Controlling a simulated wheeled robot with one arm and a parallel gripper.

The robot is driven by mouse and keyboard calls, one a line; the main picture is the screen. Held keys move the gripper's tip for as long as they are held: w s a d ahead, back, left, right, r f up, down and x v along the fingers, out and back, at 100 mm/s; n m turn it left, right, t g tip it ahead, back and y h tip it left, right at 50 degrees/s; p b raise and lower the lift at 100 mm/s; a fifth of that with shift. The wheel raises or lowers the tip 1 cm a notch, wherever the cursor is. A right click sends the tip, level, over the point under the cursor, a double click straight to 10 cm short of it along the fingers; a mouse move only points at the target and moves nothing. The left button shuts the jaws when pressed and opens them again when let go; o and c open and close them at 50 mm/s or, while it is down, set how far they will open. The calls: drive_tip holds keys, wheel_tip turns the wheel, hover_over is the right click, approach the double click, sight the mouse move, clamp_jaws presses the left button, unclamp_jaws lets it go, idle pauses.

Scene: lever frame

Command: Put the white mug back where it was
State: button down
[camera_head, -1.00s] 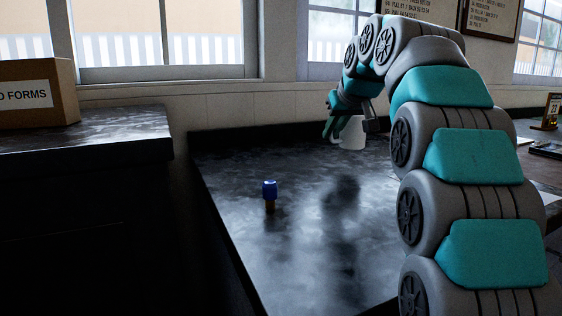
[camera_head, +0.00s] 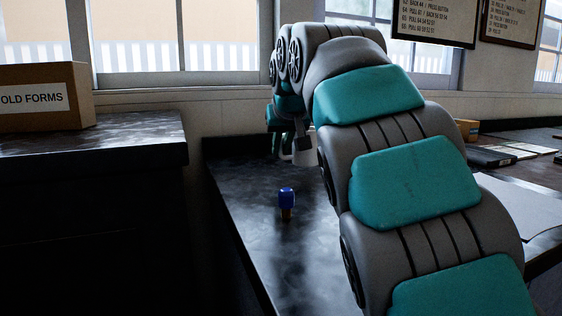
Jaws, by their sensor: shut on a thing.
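The white mug (camera_head: 304,157) is at the far part of the dark counter, mostly hidden behind my arm; only a pale part of its side shows. My gripper (camera_head: 281,146) is at the mug's left side, pointing down, and is shut on it. The fingers are small and partly dark in this view. I cannot tell whether the mug touches the counter or hangs just above it.
A small blue-topped object (camera_head: 287,203) stands on the counter (camera_head: 245,185) nearer to me. A higher dark cabinet with a cardboard box (camera_head: 45,97) is at the left. Papers (camera_head: 515,205) and flat items lie on the right. The counter's left part is clear.

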drive_tip(key=shift+f+b, duration=1.25)
drive_tip(key=shift+f, duration=0.4)
drive_tip(key=shift+f, duration=0.15)
drive_tip(key=c, duration=0.9)
unclamp_jaws()
drive_tip(key=shift+r, duration=0.25)
drive_tip(key=shift+v, duration=5.9)
